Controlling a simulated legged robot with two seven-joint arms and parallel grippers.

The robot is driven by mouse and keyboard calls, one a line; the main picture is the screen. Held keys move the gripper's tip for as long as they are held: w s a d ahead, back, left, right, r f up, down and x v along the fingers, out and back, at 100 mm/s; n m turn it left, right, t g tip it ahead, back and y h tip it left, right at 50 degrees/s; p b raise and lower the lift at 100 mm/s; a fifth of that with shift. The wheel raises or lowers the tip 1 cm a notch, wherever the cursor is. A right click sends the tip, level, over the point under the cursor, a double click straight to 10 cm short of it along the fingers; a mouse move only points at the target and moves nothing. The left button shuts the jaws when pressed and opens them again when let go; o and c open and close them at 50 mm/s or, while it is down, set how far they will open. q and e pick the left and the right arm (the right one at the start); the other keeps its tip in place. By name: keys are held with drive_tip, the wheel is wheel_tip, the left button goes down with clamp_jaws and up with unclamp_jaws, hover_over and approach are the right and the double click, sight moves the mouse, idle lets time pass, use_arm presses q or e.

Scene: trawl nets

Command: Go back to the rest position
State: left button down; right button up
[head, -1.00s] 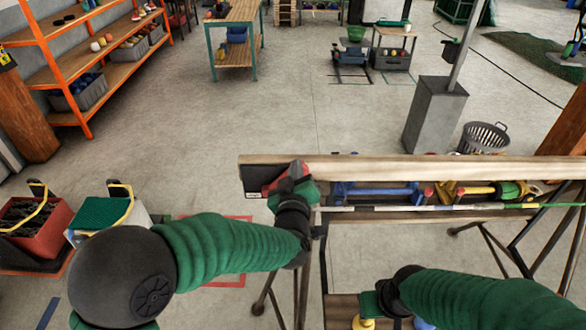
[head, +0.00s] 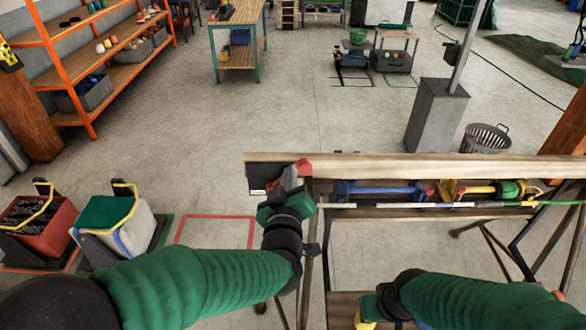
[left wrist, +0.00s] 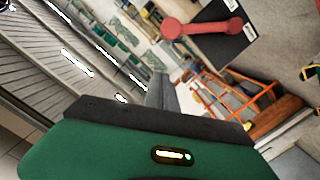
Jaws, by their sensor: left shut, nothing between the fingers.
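My left gripper (head: 287,180) is at the left end of a long wooden bench with a trough behind its front rail. It is shut and empty, beside a small red piece (head: 302,167) at the dark end panel. In the left wrist view a red dumbbell-shaped piece (left wrist: 203,29) shows against a dark panel with a white label, apart from the grey finger (left wrist: 158,92). My right gripper (head: 372,306) is low over the bench's front part, near a yellow object (head: 364,321). Its fingers are hidden.
The bench's back rail (head: 420,168) runs to the right, with blue and yellow tools and a pale rod (head: 400,206) along it. A red crate (head: 38,226) and a white crate (head: 120,226) stand at left. Open floor lies beyond the bench.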

use_arm(q)
drive_tip(key=shift+s+d+r, duration=0.15)
drive_tip(key=shift+s+r, duration=0.05)
drive_tip(key=shift+s, duration=0.8)
drive_tip(key=shift+w, duration=0.1)
